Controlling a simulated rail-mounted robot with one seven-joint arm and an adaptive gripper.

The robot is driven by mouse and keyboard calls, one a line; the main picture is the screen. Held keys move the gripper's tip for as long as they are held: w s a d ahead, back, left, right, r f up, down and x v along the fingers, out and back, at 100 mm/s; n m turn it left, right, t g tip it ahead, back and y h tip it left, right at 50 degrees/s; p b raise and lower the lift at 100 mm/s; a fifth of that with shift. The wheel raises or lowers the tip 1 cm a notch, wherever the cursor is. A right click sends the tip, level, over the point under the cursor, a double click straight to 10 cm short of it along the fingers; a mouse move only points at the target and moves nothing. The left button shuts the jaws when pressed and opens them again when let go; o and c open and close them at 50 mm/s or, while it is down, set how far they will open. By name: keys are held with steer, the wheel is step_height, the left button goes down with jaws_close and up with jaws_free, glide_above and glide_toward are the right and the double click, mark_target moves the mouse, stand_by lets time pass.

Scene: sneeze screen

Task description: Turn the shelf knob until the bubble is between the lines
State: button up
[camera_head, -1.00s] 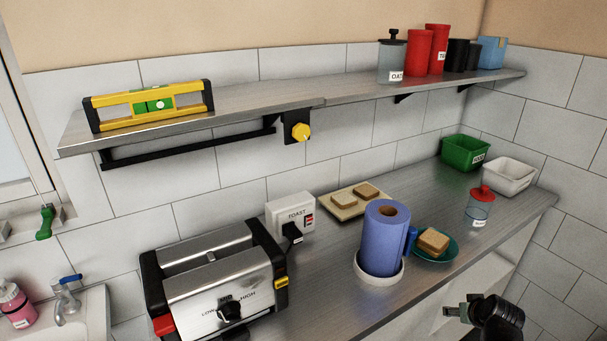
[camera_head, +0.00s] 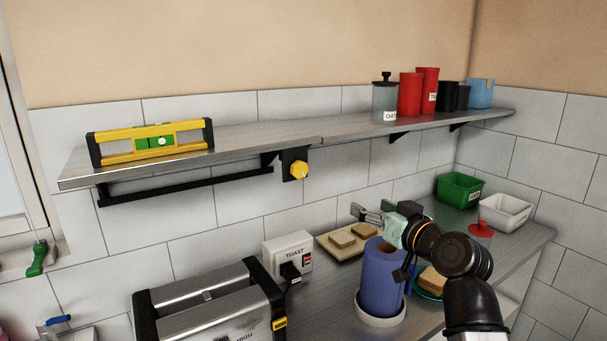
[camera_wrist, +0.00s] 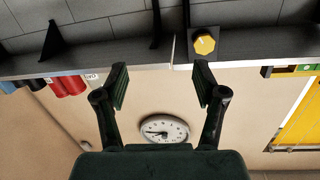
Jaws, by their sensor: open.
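The yellow shelf knob (camera_head: 299,170) sits on a black bracket (camera_head: 291,160) under the shelf (camera_head: 240,140), near the shelf's middle. It also shows in the wrist view (camera_wrist: 204,44), just beyond my gripper's right finger. The yellow spirit level (camera_head: 150,143) stands on the left part of the shelf. Its green vial (camera_head: 142,142) holds a pale bubble (camera_head: 162,141) toward the right; the lines are too small to read. My gripper (camera_head: 370,212) is open and empty, below and to the right of the knob and apart from it. Its fingers (camera_wrist: 161,88) also show in the wrist view.
A blue paper roll (camera_head: 381,285) stands below my gripper. A toaster (camera_head: 210,310), toast socket (camera_head: 288,256) and bread board (camera_head: 340,243) are on the counter. Canisters (camera_head: 410,95) stand on the shelf's right. The space between knob and gripper looks clear.

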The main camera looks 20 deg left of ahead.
steer(key=s+a+r+n+y, duration=0.1)
steer(key=s+a+r+y, duration=0.1)
steer(key=s+a+r, duration=0.25)
steer(key=p, duration=0.4)
glide_toward(301, 168)
steer(key=shift+g, duration=0.4)
steer(key=x, duration=0.7)
steer(key=shift+w+d+r, duration=0.1)
steer(key=shift+w+r, duration=0.1)
steer(key=shift+r, duration=0.05)
steer(key=shift+x, duration=0.85)
steer(key=shift+f, duration=0.15)
steer(key=c, duration=1.1)
